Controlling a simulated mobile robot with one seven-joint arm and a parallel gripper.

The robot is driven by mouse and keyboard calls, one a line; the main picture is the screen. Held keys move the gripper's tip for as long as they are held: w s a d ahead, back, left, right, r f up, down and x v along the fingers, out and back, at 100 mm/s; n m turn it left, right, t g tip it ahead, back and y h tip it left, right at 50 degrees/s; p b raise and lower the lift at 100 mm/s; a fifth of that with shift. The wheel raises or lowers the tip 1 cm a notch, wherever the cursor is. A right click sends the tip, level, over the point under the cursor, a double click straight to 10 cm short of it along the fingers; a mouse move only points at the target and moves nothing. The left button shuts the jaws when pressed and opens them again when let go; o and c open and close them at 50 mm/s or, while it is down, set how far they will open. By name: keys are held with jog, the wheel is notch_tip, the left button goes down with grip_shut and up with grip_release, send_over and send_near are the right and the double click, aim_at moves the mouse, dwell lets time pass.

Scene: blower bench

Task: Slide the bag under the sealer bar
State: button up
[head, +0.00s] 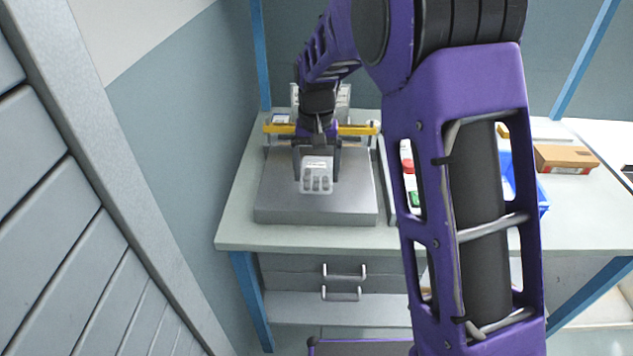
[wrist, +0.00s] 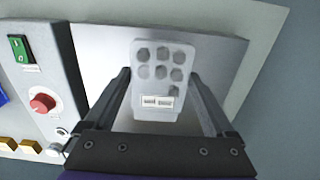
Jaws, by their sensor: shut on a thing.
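The bag (head: 318,182) is clear, with a white label and several grey round pieces inside. It also shows in the wrist view (wrist: 160,62). My gripper (head: 318,178) is shut on the bag, with one finger along each side of it in the wrist view (wrist: 160,78). The bag is over the grey plate (head: 275,208) of the sealer; whether it touches the plate I cannot tell. The yellow sealer bar (head: 357,130) runs across behind my gripper, and my arm hides its middle. The bag is in front of the bar.
A control panel with a red knob (wrist: 42,103) and a green switch (wrist: 21,49) stands beside the plate. A blue bin (head: 543,195) and a brown box (head: 566,159) are on the right. My arm hides part of the bench (head: 235,232).

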aim_at(317, 161)
notch_tip(317, 161, up, 4)
jog(key=shift+w+r, duration=0.1)
jog(key=shift+w, duration=0.05)
jog(key=w+f, duration=0.2)
jog(key=f, duration=0.1)
jog(key=w+f+b, duration=0.1)
jog(key=w+f, duration=0.2)
jog(key=shift+d, duration=0.1)
jog(key=shift+r, duration=0.1)
jog(key=shift+w+f+b, duration=0.2)
jog(key=shift+w+f, duration=0.05)
jog(key=shift+f, duration=0.45)
jog(key=shift+w+f+b, duration=0.2)
jog(key=shift+f, duration=0.5)
jog(key=shift+w+r+p, duration=0.2)
jog(key=shift+w+p, duration=0.1)
jog(key=shift+p, duration=0.05)
jog(key=shift+w+d+p, duration=0.1)
jog(key=shift+w+p, duration=1.65)
jog(key=shift+w, duration=1)
jog(key=shift+w+f+p, duration=0.15)
jog(key=shift+w+p, duration=0.25)
jog(key=shift+w, duration=0.3)
jog(key=shift+f, duration=0.25)
